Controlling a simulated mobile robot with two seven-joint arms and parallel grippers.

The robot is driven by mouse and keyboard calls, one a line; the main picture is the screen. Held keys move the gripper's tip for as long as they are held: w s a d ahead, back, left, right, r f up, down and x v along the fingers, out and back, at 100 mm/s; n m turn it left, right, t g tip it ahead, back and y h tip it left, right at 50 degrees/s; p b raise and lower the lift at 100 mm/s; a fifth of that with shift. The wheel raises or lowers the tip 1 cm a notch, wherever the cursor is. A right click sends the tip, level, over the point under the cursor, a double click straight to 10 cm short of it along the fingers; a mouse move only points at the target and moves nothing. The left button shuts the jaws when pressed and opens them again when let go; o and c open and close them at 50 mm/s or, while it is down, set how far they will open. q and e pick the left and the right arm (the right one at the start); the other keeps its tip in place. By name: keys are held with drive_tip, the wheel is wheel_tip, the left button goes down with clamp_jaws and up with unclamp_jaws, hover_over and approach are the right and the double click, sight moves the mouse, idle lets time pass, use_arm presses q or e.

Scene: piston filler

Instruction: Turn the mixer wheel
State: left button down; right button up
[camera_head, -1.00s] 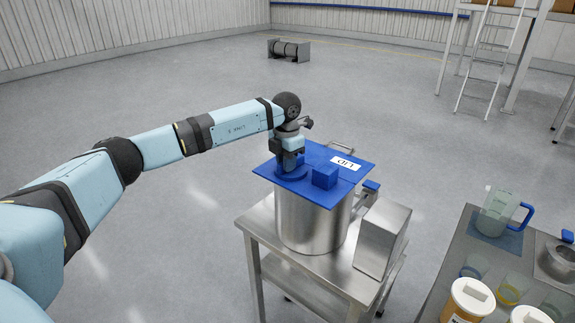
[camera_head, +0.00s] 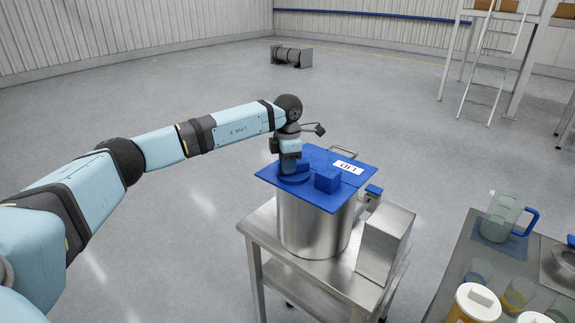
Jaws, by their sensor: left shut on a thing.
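The steel pot (camera_head: 310,232) stands on a small steel cart and carries a square blue lid (camera_head: 322,201) with a white LID label. The blue mixer wheel (camera_head: 295,179) is a round disc on the left part of the lid. My left gripper (camera_head: 292,165) points down over the wheel and is shut on a part of it. The gripper and wrist hide much of the wheel's grip. My right gripper is not in view.
A blue block (camera_head: 327,178) sits on the lid close to the wheel. A steel box (camera_head: 385,243) stands right of the pot on the cart (camera_head: 325,273). A table (camera_head: 462,248) at right holds a jug (camera_head: 500,217), beakers and tubs. The floor at left is clear.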

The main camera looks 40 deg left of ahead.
use_arm(q)
drive_tip(key=c, duration=1)
unclamp_jaws()
drive_tip(key=shift+c, duration=0.2)
wheel_tip(320, 180, up, 14)
drive_tip(key=b, duration=0.1)
